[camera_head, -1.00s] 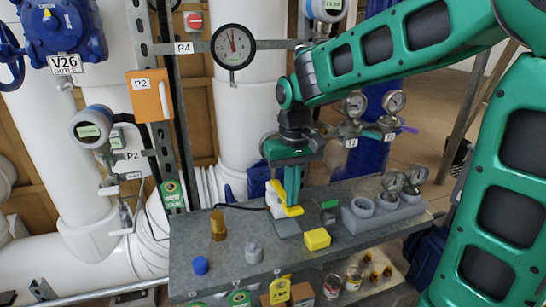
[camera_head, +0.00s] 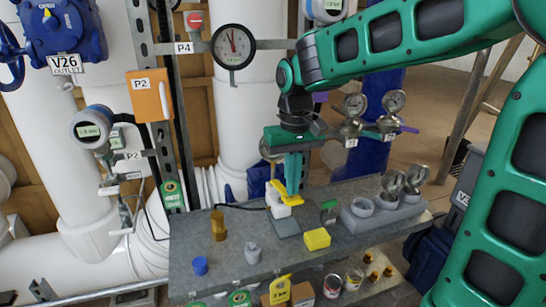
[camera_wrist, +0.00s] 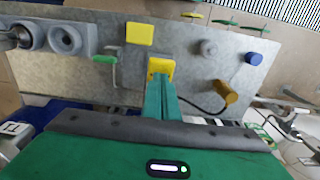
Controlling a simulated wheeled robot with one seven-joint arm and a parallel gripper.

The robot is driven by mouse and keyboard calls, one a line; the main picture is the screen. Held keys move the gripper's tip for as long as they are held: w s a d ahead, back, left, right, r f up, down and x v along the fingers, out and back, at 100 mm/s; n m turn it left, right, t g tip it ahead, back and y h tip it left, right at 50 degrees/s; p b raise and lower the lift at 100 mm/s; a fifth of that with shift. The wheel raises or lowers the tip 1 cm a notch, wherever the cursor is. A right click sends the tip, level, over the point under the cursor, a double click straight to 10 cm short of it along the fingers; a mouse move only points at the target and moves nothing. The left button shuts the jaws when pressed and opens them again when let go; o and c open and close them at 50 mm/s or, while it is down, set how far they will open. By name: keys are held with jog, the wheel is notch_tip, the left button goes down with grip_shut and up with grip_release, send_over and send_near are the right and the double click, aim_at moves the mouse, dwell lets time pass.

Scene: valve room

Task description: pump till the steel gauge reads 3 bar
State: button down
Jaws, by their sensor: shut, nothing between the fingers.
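A small pump with a white body (camera_head: 279,209) and a yellow lever (camera_head: 287,194) stands on the bench (camera_head: 205,238). The lever tilts down toward the right. My gripper (camera_head: 292,190) is shut and empty, pointing down, with its fingertips at the lever. In the wrist view my fingertips (camera_wrist: 159,80) overlap the yellow lever (camera_wrist: 161,66); I cannot tell whether they press on it.
A yellow block (camera_head: 317,239) and a green-handled piece (camera_head: 329,205) lie right of the pump.

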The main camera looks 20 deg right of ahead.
jog(key=shift+f, duration=2.05)
jog(key=shift+r, duration=2.6)
jog(key=shift+f, duration=1.5)
jog(key=shift+r, duration=2.55)
jog(key=shift+f, duration=2.55)
jog(key=shift+r, duration=2.55)
